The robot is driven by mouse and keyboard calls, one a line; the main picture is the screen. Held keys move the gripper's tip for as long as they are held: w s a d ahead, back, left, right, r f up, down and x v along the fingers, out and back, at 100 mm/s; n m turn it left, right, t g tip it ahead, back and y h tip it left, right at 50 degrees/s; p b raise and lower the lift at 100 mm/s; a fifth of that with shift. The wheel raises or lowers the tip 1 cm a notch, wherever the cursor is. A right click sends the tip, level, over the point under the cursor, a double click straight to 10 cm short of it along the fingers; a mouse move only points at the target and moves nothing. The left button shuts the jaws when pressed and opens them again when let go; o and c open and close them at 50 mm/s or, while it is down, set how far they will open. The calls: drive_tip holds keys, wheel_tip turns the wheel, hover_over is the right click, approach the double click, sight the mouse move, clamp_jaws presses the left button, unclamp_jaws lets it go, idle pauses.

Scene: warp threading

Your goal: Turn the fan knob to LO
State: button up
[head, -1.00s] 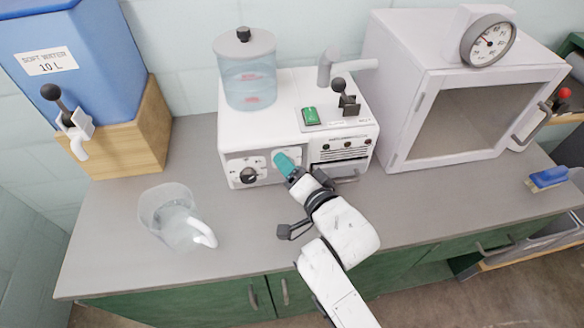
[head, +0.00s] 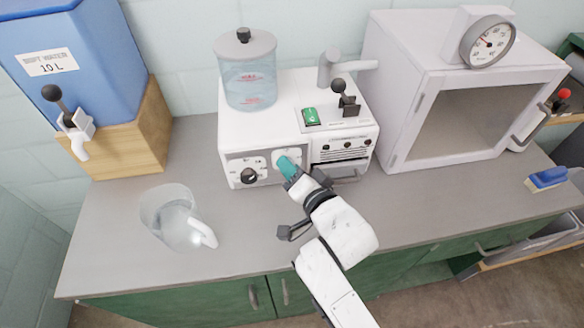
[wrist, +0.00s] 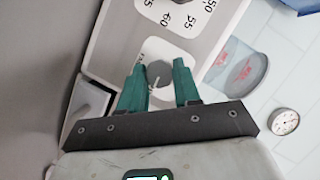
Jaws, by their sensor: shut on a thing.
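The white machine (head: 236,138) stands on the counter with two dials on its front. The fan knob (wrist: 159,74) is a small grey knob on a white plate in the wrist view. My gripper (wrist: 160,68) has its teal fingers on either side of this knob and is shut on it. In the head view my gripper (head: 284,162) reaches the right dial and hides the knob. The knob's pointer and the LO mark cannot be read. The black knob (head: 249,175) on the left dial is free; numbers such as 55 and 60 surround that dial in the wrist view.
A clear jug (head: 172,215) stands on the counter at front left. A lidded water tank (head: 250,80), a green switch (head: 311,116) and a black lever (head: 345,97) are on the machine. A white cabinet (head: 400,100) stands to its right. The front counter is mostly clear.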

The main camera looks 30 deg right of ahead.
drive_tip(key=shift+w+a+n+g+h, duration=0.15)
drive_tip(key=shift+n+g+h, duration=0.4)
drive_tip(key=shift+n+h, duration=1.05)
drive_tip(key=shift+s+a+n+g+h, duration=0.1)
drive_tip(key=shift+n+g+h, duration=0.6)
drive_tip(key=shift+n, duration=1.65)
drive_tip(key=shift+w+a+n+g+h, duration=0.15)
drive_tip(key=shift+n+g+h, duration=0.2)
drive_tip(key=shift+n+h, duration=1.35)
drive_tip(key=shift+s+n+y, duration=0.1)
drive_tip(key=shift+n+y, duration=0.2)
drive_tip(key=shift+n, duration=0.05)
drive_tip(key=o, duration=1.1)
drive_tip(key=shift+c, duration=0.2)
drive_tip(key=shift+a+r, duration=0.1)
drive_tip(key=b+v, duration=0.1)
drive_tip(key=v, duration=0.9)
drive_tip(key=shift+s+b, duration=0.3)
